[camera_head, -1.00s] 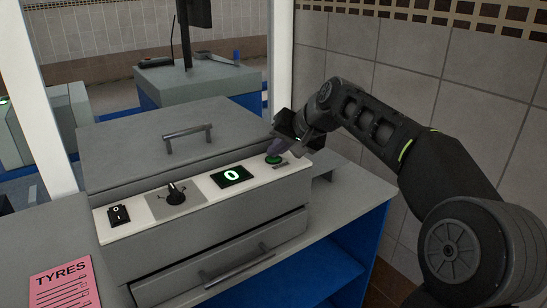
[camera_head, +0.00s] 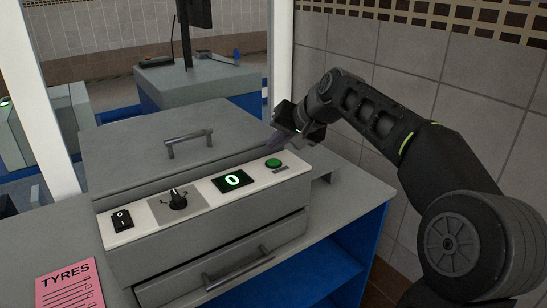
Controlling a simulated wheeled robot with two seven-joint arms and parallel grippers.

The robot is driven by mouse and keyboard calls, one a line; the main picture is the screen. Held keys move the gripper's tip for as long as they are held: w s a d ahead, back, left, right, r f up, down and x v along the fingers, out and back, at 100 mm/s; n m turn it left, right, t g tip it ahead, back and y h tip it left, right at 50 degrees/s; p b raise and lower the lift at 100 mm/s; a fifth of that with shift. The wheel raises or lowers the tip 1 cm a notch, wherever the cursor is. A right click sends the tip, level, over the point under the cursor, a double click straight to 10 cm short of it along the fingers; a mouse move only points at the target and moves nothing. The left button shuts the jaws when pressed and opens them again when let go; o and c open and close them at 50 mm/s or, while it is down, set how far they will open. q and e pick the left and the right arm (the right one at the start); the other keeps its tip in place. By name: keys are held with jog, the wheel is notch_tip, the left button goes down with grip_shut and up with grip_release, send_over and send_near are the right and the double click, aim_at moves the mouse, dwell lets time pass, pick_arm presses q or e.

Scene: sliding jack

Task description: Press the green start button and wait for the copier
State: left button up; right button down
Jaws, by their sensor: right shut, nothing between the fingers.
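The grey copier (camera_head: 200,240) stands on the counter with its lid (camera_head: 130,150) down. The round green start button (camera_head: 273,163) is in full view at the right end of its white control panel. Left of it, the small display (camera_head: 232,180) reads a lit green 0. A black knob (camera_head: 178,199) and a black rocker switch (camera_head: 122,220) sit further left. My right gripper (camera_head: 278,142) is shut and empty, just behind and above the button, apart from it. My left gripper is not in view.
A pink TYRES sheet (camera_head: 68,286) lies on the counter at the lower left. A drawer with a handle (camera_head: 238,270) is in the copier's front. A tiled wall (camera_head: 440,60) stands behind my right arm. The counter (camera_head: 350,196) is clear right of the copier.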

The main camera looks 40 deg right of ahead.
aim_at(276, 163)
jog(key=shift+r+p, duration=1.05)
jog(key=shift+r, duration=0.65)
